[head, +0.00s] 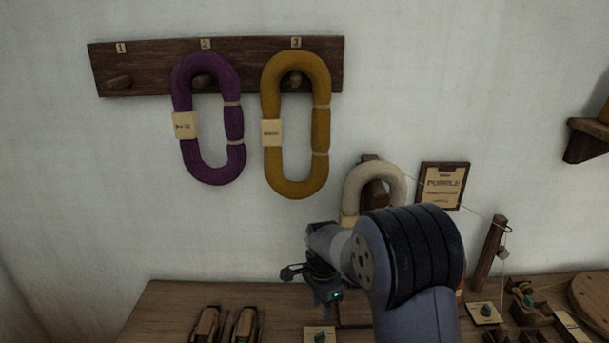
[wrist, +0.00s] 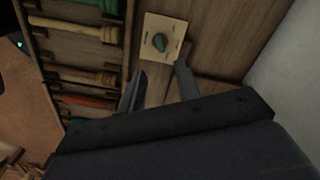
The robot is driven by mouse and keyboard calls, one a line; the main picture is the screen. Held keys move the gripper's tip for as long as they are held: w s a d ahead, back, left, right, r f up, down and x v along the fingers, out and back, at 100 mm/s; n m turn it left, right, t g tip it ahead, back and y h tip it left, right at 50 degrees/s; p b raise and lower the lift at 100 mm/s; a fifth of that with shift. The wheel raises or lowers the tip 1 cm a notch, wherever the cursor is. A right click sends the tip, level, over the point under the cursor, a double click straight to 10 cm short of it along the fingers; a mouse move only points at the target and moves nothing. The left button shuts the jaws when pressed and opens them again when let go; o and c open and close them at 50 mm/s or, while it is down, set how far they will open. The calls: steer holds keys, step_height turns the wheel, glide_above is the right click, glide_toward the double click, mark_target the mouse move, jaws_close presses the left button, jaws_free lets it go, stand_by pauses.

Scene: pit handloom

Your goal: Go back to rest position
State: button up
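My gripper (wrist: 160,70) shows in the wrist view with two grey fingers apart and nothing between them. Beyond the fingertips, a pale square card (wrist: 148,28) with a small grey-green lump (wrist: 160,43) lies on the wooden surface. In the head view my gripper (head: 314,278) hangs at the end of my bent arm, over the back part of the wooden table (head: 170,305). My arm hides part of the table and the lower part of a cream yarn hank (head: 398,182).
A purple hank (head: 181,95) and a mustard hank (head: 270,95) hang on pegs 2 and 3 of the wall board (head: 140,60); peg 1 (head: 119,82) is bare. A wooden post (head: 489,255) stands right of my arm. A spool rack (wrist: 90,78) lies left in the wrist view.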

mark_target(320, 333)
step_height(320, 333, down, 10)
steer(key=shift+f, duration=0.25)
steer(key=shift+r+n, duration=0.1)
steer(key=shift+n, duration=0.9)
steer(key=n+p, duration=0.1)
steer(key=n, duration=0.2)
steer(key=shift+n, duration=0.4)
steer(key=n+p, duration=0.3)
steer(key=n, duration=0.3)
steer(key=shift+r, duration=0.1)
steer(key=shift+r+n, duration=0.25)
steer(key=shift+n, duration=0.05)
step_height(320, 333, up, 10)
steer(key=shift+f, duration=0.2)
